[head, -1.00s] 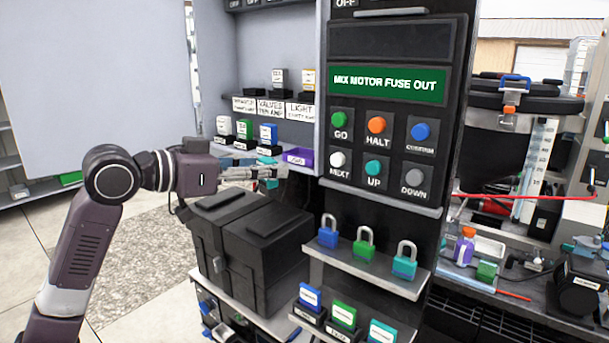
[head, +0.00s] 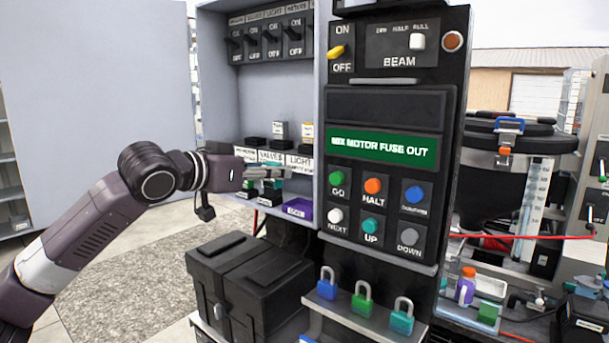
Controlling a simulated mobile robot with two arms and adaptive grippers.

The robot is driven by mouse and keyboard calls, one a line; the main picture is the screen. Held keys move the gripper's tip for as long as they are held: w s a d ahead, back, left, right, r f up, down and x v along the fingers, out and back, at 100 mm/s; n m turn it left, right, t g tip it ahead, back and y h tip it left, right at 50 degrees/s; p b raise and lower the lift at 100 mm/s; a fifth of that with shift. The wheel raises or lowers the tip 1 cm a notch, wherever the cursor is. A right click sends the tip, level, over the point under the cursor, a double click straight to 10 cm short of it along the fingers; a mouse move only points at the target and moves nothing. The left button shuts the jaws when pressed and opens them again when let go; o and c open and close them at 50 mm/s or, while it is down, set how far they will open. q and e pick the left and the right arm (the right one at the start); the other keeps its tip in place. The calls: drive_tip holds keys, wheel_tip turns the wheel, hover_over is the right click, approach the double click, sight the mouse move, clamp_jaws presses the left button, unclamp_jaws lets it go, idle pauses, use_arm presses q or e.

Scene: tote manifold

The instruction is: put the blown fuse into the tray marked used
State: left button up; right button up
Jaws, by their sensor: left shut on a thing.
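My left gripper (head: 274,173) is shut at the fuse cabinet, just below the label strip. What it holds is hidden between the fingers; the empty leftmost socket (head: 256,141) and the display reading MIX MOTOR FUSE OUT fit it being the blown fuse. The purple tray (head: 298,209) marked USED lies on the cabinet's lower shelf, below and right of the fingertips and apart from them. Two pale fuses (head: 280,129) (head: 307,130) stand in the other sockets. The coloured fuses on the lower shelf are mostly hidden behind my gripper. My right gripper is not in view.
The control panel (head: 385,150) with buttons stands right of the cabinet. A black case (head: 250,285) sits below the tray. Padlocks (head: 363,300) stand on a ledge in front. The floor at left is clear.

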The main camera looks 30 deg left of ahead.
sight(312, 159)
use_arm(q)
drive_tip(key=p+x, duration=0.2)
drive_tip(key=x, duration=0.1)
drive_tip(key=r+p+x, duration=0.1)
drive_tip(key=p+x, duration=0.1)
drive_tip(key=x, duration=0.1)
drive_tip(key=r+p+x, duration=0.1)
drive_tip(key=p+x, duration=0.2)
drive_tip(key=shift+w+d+r, duration=0.1)
drive_tip(key=shift+w+d, duration=0.05)
drive_tip(key=shift+w, duration=0.35)
wheel_tip(312, 159, down, 4)
wheel_tip(312, 159, down, 3)
drive_tip(key=shift+w+r+p, duration=0.15)
drive_tip(key=shift+p, duration=0.4)
drive_tip(key=shift+w+p, duration=0.15)
drive_tip(key=shift+p, duration=0.25)
drive_tip(key=shift+w+f, duration=0.2)
drive_tip(key=shift+f, duration=0.2)
drive_tip(key=shift+f, duration=0.1)
